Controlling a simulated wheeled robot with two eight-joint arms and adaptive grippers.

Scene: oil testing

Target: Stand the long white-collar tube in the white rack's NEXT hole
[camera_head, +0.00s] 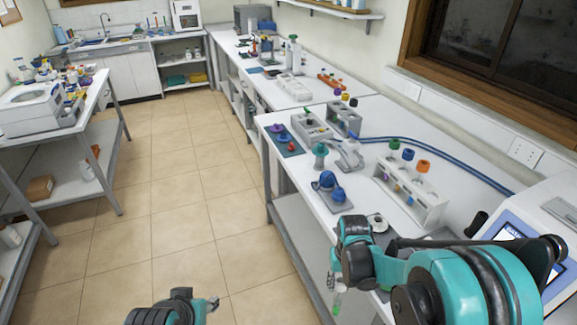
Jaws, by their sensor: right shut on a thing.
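The white rack (428,212) stands on the right-hand bench. Tubes with green, dark blue and orange caps stand up out of it, and smaller coloured pieces show in its front. My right gripper (336,284) hangs at the bench's front edge, left of and nearer than the rack. It is shut on a slim clear tube with a pale top and green lower part (338,299), held roughly upright. Whether this is the long white-collar tube is too small to tell. My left gripper (212,304) is low over the floor, away from the bench; its fingers are unclear.
A blue-topped holder (328,181), a green-topped stand (320,157) and a grey rack (344,119) stand behind on the bench. A blue cable (450,158) runs behind the white rack. A machine with a screen (515,238) stands at right.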

